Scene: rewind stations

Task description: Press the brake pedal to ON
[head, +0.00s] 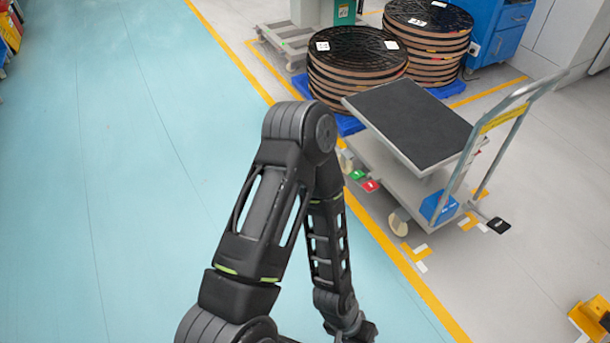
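A grey platform cart with a black top (412,120) stands right of centre, its tubular handle (505,112) toward the right. A green tag (357,175) and a red tag (371,186) show low at its near left corner. A black pedal-like plate (499,226) sticks out low at its right end, with a small white mark. I cannot tell whether the brake is on or off. My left arm bends over at the elbow and hangs down left of the cart. Its gripper (362,332) is cut by the bottom edge, apart from the cart; its fingers are unclear. My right gripper is out of view.
Stacked dark round reels (358,68) stand on a blue pallet (349,125) behind the cart, with another stack (430,40) beyond. A blue cabinet (497,30) is at the back. A yellow object (590,318) lies lower right. The teal floor (90,180) at left is clear.

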